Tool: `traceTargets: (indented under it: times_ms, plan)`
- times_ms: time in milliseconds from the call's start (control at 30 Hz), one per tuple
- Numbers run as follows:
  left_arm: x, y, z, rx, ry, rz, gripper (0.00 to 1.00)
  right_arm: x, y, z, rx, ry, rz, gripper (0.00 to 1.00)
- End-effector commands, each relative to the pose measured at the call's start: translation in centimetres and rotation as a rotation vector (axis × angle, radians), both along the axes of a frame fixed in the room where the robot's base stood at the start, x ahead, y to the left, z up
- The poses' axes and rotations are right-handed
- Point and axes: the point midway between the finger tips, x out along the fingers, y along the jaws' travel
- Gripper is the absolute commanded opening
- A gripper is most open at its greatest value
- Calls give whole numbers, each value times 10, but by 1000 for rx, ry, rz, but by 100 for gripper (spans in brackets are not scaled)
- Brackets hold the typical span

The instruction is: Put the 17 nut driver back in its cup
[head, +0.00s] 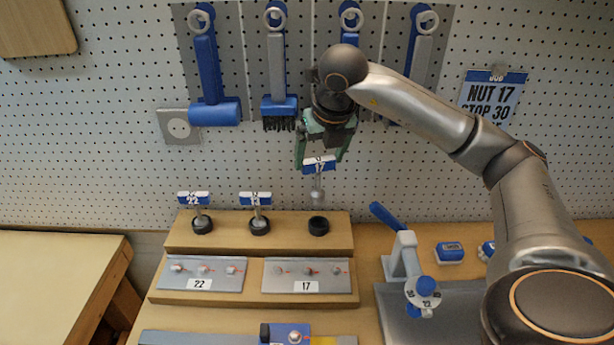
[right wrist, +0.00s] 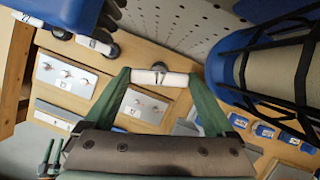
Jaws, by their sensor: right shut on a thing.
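The 17 nut driver (head: 319,165) has a blue and white handle marked 17 and a grey shaft pointing down. My right gripper (head: 322,155) is shut on its handle and holds it in the air, roughly upright. In the right wrist view the handle (right wrist: 160,77) lies between the green fingertips. Below the driver, a black cup (head: 319,226) at the right end of the wooden stand's top step is empty; the driver's tip is apart from it. Small dark and green parts at the lower left of the right wrist view look like my left gripper (right wrist: 48,158); its jaw state is unclear.
The 22 driver (head: 194,198) and another driver (head: 255,198) stand in cups left of the empty one. Metal plates marked 22 (head: 200,284) and 17 (head: 307,286) lie on the lower step. A blue-handled clamp (head: 405,255) stands right. Tools hang on the pegboard behind.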

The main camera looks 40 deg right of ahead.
Motion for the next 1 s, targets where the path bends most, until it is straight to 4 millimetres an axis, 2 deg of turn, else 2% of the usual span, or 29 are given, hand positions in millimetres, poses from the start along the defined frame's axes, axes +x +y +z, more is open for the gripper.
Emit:
traceTargets:
  times_ms: [267,467,800,1000]
  plan:
    - [-5,0,-8,0,10,0,50,0,-5,-1,0,-1,21,2]
    - [-5,0,-21,0,10,0,50,0,-5,-17,0,-1,20,2]
    - [-5,0,-54,0,11,0,50,0,-5,-56,0,-1,20,2]
    - [-5,0,-62,0,11,0,50,0,-5,-66,0,-2,20,2]
